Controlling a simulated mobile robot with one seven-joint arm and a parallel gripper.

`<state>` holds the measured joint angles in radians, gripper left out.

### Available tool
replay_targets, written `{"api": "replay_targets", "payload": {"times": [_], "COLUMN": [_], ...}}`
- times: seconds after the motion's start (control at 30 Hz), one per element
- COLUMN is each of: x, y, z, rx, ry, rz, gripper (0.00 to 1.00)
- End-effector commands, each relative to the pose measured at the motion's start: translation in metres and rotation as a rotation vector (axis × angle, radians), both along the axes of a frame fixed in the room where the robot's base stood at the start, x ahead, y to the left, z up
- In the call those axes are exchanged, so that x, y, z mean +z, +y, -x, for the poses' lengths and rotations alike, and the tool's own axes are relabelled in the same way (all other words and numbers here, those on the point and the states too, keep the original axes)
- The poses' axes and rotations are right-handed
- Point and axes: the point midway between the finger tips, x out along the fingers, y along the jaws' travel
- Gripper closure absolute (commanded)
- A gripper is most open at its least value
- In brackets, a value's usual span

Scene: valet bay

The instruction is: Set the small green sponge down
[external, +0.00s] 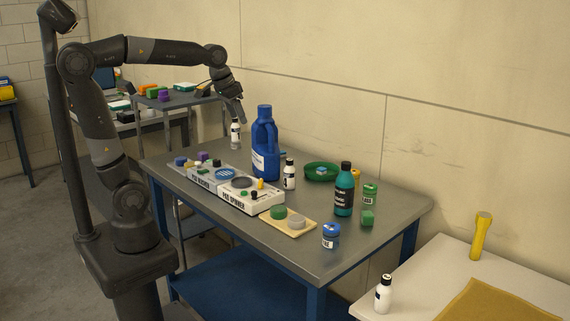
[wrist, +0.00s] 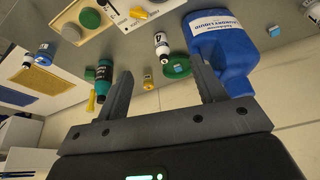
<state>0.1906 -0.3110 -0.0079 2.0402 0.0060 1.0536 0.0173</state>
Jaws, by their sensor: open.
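My gripper (external: 238,112) is raised above the table's back left part, well away from that block. In the wrist view my gripper (wrist: 163,92) has its two fingers spread wide, with nothing held between them. The blue laundry bottle (wrist: 222,50) is beyond the right finger there, and it stands upright on the table in the external view (external: 265,150).
A green dish (external: 308,176) holds a small blue block. A teal bottle (external: 343,195), white bottles (external: 289,176) and a blue-lidded jar (external: 331,236) stand around. A pad washer (external: 238,193) and tray (external: 309,229) line the front.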

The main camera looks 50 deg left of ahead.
Motion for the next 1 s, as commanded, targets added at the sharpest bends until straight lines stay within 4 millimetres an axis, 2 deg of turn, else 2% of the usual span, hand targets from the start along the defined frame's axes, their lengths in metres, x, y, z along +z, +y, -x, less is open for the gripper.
{"api": "replay_targets", "payload": {"times": [0.03, 0.2, 0.4, 0.6, 0.93, 1.0], "x": [-0.004, -0.029, -0.060, -0.074, -0.075, -0.075], "y": [0.013, 0.046, 0.068, 0.075, 0.075, 0.074], "z": [0.019, 0.073, 0.118, 0.135, 0.135, 0.135], "rx": [0.028, 0.112, 0.186, 0.214, 0.215, 0.215], "ry": [-0.017, -0.068, -0.115, -0.131, -0.131, -0.132], "rz": [0.005, 0.016, 0.026, 0.028, 0.029, 0.030], "gripper": [0.37, 0.37, 0.37, 0.37, 0.37, 0.33]}}
